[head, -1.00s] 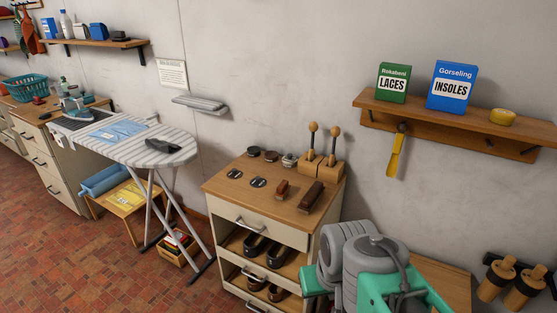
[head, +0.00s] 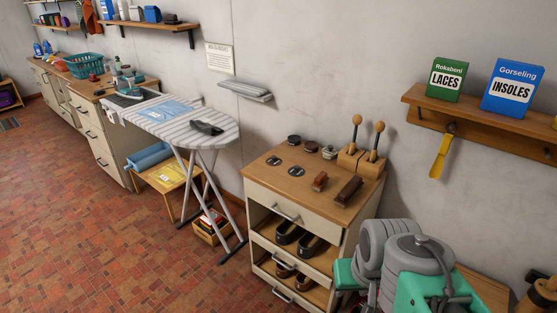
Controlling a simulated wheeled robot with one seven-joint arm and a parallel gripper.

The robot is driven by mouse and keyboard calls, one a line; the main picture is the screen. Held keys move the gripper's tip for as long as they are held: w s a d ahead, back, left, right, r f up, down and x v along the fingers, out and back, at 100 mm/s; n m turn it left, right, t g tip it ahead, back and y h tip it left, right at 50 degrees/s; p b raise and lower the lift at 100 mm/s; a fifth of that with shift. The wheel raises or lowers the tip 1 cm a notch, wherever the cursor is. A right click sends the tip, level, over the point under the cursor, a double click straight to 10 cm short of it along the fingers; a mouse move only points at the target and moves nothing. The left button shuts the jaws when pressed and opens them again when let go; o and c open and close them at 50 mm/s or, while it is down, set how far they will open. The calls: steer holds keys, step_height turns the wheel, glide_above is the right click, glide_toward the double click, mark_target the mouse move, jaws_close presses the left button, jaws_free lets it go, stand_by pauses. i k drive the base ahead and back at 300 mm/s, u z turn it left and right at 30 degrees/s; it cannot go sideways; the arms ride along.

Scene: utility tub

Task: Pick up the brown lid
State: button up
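No thing in the head view can be told for certain as the brown lid. On the wooden-topped cabinet (head: 330,204) stand small round dark tins: one at the back (head: 294,139), a brownish one beside it (head: 311,147), and a lighter one (head: 329,153). Two flat dark discs (head: 296,171) lie in front of them. Any of these may be or bear the lid; they are too small to tell. My gripper is not in view.
Two brown brushes (head: 347,190) and a wooden block with two knobbed handles (head: 362,160) share the cabinet top. A green and grey machine (head: 420,265) stands right of it. An ironing board (head: 190,125) stands left. The tiled floor (head: 100,230) is open at the left.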

mark_target(273, 161)
steer(key=u, duration=0.85)
steer(key=i, duration=1.1)
steer(key=u, duration=0.9)
steer(key=i, duration=1)
steer(key=z, duration=0.45)
steer(key=i, duration=0.8)
steer(key=z, duration=0.45)
